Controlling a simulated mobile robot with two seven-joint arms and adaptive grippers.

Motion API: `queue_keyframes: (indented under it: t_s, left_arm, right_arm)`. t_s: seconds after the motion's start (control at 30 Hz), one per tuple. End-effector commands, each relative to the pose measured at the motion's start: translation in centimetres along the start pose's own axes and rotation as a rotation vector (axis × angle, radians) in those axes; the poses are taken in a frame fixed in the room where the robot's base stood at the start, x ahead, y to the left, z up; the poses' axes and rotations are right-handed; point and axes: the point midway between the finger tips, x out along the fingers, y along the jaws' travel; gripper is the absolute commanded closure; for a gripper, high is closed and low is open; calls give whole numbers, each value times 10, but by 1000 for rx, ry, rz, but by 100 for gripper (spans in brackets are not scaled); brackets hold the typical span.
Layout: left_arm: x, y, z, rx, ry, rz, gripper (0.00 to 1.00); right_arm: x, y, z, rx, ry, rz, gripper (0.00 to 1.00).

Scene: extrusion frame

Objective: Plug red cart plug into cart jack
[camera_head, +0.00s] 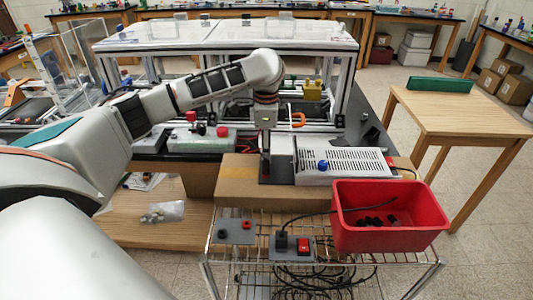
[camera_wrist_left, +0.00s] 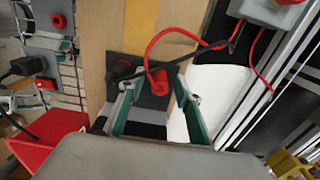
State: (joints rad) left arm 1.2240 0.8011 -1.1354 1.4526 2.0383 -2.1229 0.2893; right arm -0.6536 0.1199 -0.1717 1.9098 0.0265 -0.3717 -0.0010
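A red plug (camera_wrist_left: 157,82) with a red cable stands in a dark plate (camera_wrist_left: 150,97) in the left wrist view. In the head view, my left gripper (camera_head: 265,172) points down over the dark plate on the cardboard box, and hides the plug. The cart's grey panel (camera_head: 236,238) bears a red jack (camera_head: 247,225) and a black jack (camera_head: 221,233). My right gripper is not in view.
A red bin (camera_head: 389,238) with black pieces stands on the wire cart, right of a red switch (camera_head: 303,245) and black cable. A white vented box (camera_head: 340,160) lies right of my gripper. The extrusion frame (camera_head: 345,85) stands behind. A wooden table (camera_head: 455,115) is at right.

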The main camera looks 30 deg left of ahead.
Motion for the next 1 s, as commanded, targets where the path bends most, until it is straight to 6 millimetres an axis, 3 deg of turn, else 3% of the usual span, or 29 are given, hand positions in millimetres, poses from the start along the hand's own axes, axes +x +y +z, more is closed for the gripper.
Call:
queue_keyframes:
  t_s: [0.33, 0.47, 0.5, 1.0]
  left_arm:
    - [0, 0, 0, 1, -1, 0, 66]
    - [0, 0, 0, 1, -1, 0, 97]
    - [0, 0, 0, 0, -1, 0, 100]
    - [-10, 0, 0, 0, 1, -1, 100]
  right_arm:
    - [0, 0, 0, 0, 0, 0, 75]
    - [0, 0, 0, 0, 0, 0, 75]
    - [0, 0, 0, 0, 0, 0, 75]
    - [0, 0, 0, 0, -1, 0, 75]
